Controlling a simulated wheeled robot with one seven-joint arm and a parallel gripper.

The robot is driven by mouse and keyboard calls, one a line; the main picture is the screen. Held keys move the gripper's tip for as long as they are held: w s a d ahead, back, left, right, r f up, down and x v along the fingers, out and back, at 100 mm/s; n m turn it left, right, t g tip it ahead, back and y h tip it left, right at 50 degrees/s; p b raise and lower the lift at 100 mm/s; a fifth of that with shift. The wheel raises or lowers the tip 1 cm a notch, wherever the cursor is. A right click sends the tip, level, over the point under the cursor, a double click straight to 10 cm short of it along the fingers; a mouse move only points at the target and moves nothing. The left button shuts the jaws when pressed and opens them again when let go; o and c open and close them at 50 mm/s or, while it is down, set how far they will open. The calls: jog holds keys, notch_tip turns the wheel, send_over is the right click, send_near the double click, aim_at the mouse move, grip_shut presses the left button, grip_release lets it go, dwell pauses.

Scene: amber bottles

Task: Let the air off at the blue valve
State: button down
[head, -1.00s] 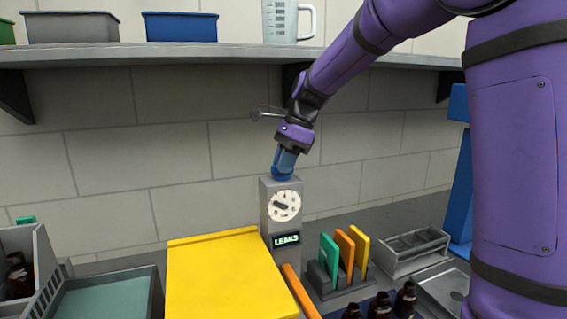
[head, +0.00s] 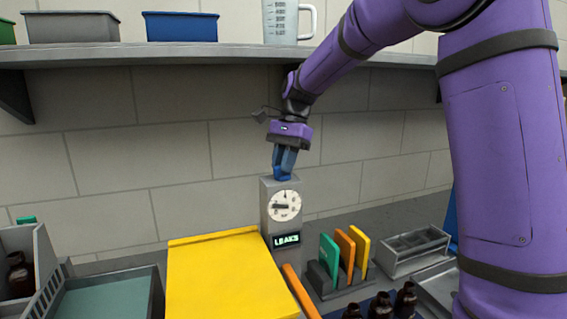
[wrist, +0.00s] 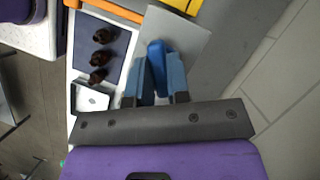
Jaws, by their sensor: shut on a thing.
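A grey post (head: 266,212) stands against the wall with a white round gauge (head: 284,205) and a lit display reading LEAKS or LEAK3 (head: 286,240) on its front. The blue valve (head: 281,175) sits on top of the post, and its handle (wrist: 156,54) shows in the wrist view. My gripper (head: 284,167) points down from above, its blue fingers on either side of the valve handle and shut on it. In the wrist view the fingers (wrist: 160,75) flank the handle. The gauge needle points left. The fingers partly hide the valve.
A yellow box (head: 222,275) is left of the post. An orange bar (head: 300,290), a rack with coloured cards (head: 345,255) and a grey tray (head: 412,250) lie to the right. Amber bottles (head: 380,305) stand in front. A shelf (head: 200,52) runs above.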

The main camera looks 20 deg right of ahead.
jog(key=n+h, duration=0.1)
jog(key=n, duration=0.1)
jog(key=n+g, duration=0.1)
jog(key=n, duration=0.2)
jog(key=shift+w+n+h, duration=0.1)
jog(key=shift+n+h, duration=0.2)
jog(key=shift+h, duration=0.1)
jog(key=shift+a+n+g+h, duration=0.1)
jog(key=shift+n+g+h, duration=0.25)
jog(key=shift+n, duration=0.8)
jog(key=shift+n+g+h, duration=0.15)
jog(key=shift+n+h, duration=0.3)
jog(key=shift+n, duration=0.7)
jog(key=shift+r, duration=0.1)
jog(key=c, duration=1.1)
grip_release()
